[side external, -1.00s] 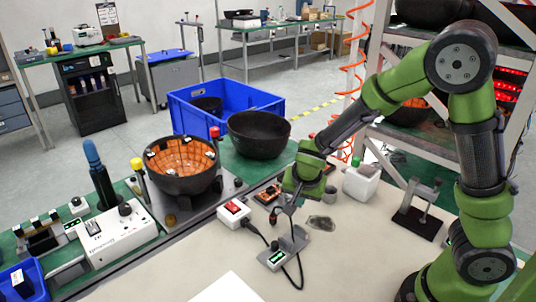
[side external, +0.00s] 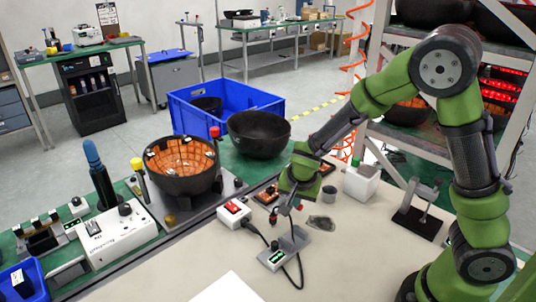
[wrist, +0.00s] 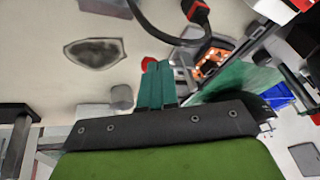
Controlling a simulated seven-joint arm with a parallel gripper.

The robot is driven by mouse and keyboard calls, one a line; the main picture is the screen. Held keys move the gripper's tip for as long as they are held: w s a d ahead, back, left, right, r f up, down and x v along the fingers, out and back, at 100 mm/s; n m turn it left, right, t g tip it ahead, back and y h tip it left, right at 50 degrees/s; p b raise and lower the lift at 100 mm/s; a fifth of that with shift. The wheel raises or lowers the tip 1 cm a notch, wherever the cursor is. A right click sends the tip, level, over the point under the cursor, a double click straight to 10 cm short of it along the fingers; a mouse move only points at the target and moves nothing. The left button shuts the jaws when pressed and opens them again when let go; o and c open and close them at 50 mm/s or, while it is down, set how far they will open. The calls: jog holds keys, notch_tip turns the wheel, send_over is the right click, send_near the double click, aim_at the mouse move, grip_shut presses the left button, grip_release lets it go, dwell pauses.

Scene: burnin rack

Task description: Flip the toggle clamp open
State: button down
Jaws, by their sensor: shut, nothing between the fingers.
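My gripper (side external: 287,210) is low over the pale bench, pointing down. In the wrist view its two teal fingers (wrist: 157,85) are together, with nothing between them. A small grey fixture (side external: 290,245) with a green display stands just below and in front of the gripper; I cannot make out a clamp lever on it. A red rounded tip (wrist: 149,63) shows beside the fingertips in the wrist view; contact is unclear. A metal fixture on a black base (side external: 419,221) stands farther right, well apart from the gripper. I cannot tell for sure which is the toggle clamp.
A white box with a red switch (side external: 233,213) sits left of the gripper, and a black cable (side external: 299,273) loops beside the grey fixture. A black bowl with an orange inside (side external: 182,168) stands left. A grey patch (side external: 321,223) lies right.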

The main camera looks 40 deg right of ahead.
jog(key=shift+a+r, duration=0.25)
jog(key=s+a+r, duration=0.4)
jog(key=s, duration=0.6)
jog(key=shift+a+r, duration=0.2)
jog(key=shift+a, duration=0.2)
